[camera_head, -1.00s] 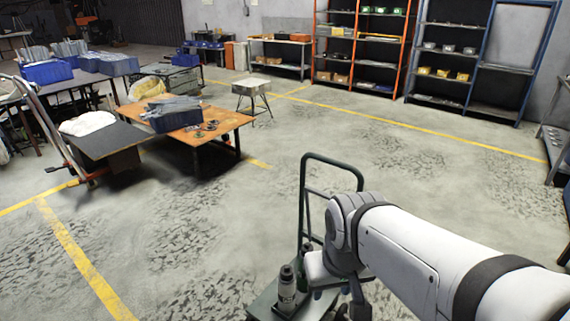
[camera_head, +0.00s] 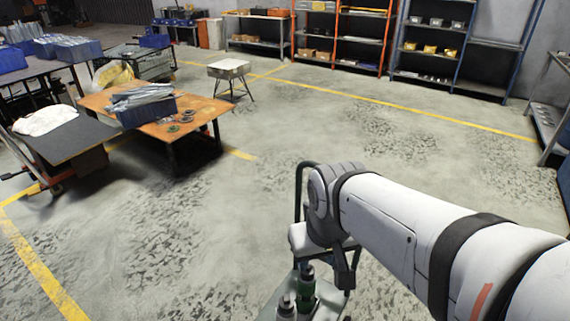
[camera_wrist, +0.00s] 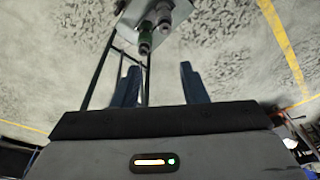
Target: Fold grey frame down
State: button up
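An upright tubular frame (camera_head: 299,190) stands at the end of a small trolley whose grey-green deck (camera_head: 270,303) shows beside my arm. The frame looks dark green rather than grey, and my arm hides much of it. In the wrist view its thin tubes (camera_wrist: 101,68) run up to the deck (camera_wrist: 128,14). My gripper (camera_wrist: 160,82) is open, with its two dark fingers apart. One tube appears in line with the space between them; I cannot tell whether it lies between the fingers or beyond them. In the head view only part of the gripper shows, below the wrist.
A green bottle (camera_head: 306,288) and a grey-topped bottle (camera_head: 286,308) stand on the deck. An orange-topped table (camera_head: 205,108) with a blue bin (camera_head: 150,112) and a dark-topped cart (camera_head: 70,140) are at left. Shelves (camera_head: 360,40) line the back. The middle floor is open.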

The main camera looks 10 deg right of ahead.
jog(key=w+d+f+n+b, duration=0.3)
jog(key=w+d+f+b, duration=0.15)
jog(key=w+b, duration=0.5)
jog(key=w+d+f+n+g+h+b, duration=0.1)
jog(key=w+d+f+n+b, duration=0.35)
jog(key=w, duration=0.75)
jog(key=w+d+f+n+b, duration=0.2)
jog(key=w+d+f+b, duration=0.25)
jog(key=w+b, duration=0.5)
jog(key=shift+m, duration=0.25)
jog(key=f, duration=0.2)
jog(key=w+f+b, duration=0.1)
jog(key=f, duration=0.4)
jog(key=shift+w+d+f, duration=0.1)
jog(key=shift+w+d, duration=0.05)
jog(key=shift+w, duration=0.1)
jog(key=shift+c, duration=0.3)
grip_shut()
